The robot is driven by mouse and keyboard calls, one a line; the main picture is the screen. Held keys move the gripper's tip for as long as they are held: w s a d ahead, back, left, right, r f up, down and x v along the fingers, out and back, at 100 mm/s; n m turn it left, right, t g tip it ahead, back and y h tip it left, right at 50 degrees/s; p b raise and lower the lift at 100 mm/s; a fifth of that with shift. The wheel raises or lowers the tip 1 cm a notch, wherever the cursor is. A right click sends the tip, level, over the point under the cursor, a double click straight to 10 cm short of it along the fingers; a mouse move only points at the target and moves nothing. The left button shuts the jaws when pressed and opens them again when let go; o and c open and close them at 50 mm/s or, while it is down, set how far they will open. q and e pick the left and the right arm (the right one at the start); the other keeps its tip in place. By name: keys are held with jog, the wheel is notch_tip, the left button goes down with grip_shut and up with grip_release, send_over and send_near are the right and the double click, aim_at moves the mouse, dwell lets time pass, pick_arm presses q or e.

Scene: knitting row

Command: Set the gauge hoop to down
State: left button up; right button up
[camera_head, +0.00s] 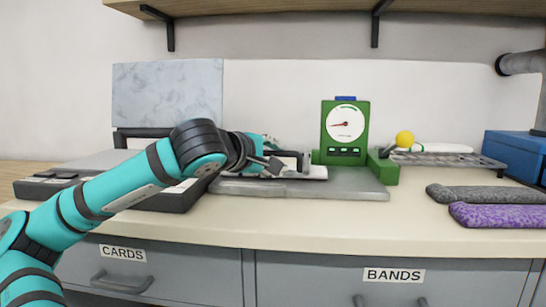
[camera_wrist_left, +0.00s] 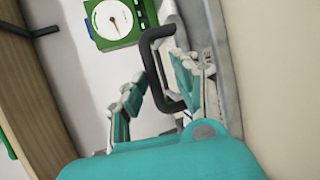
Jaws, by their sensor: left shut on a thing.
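The gauge hoop (camera_head: 300,156) is a dark bar bent into a U, standing up from a pale plate left of a green gauge (camera_head: 345,132) with a round white dial. In the left wrist view the hoop (camera_wrist_left: 151,60) passes between my fingers. My left gripper (camera_head: 272,167) is at the hoop's left part, shut on it. It also shows in the left wrist view (camera_wrist_left: 155,92), where the dial (camera_wrist_left: 112,20) is at the top. The exact contact is partly hidden by the fingers. My right gripper is in neither view.
A grey slab (camera_head: 340,192) lies under the gauge on the cream counter (camera_head: 300,220). A lever with a yellow ball (camera_head: 404,138) is right of the gauge. Grey and purple pads (camera_head: 495,215) and a blue box (camera_head: 515,152) are at the right. A black tray (camera_head: 150,198) is at the left.

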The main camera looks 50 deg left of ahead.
pick_arm(q)
jog(key=shift+f, duration=0.15)
jog(key=v, duration=1.2)
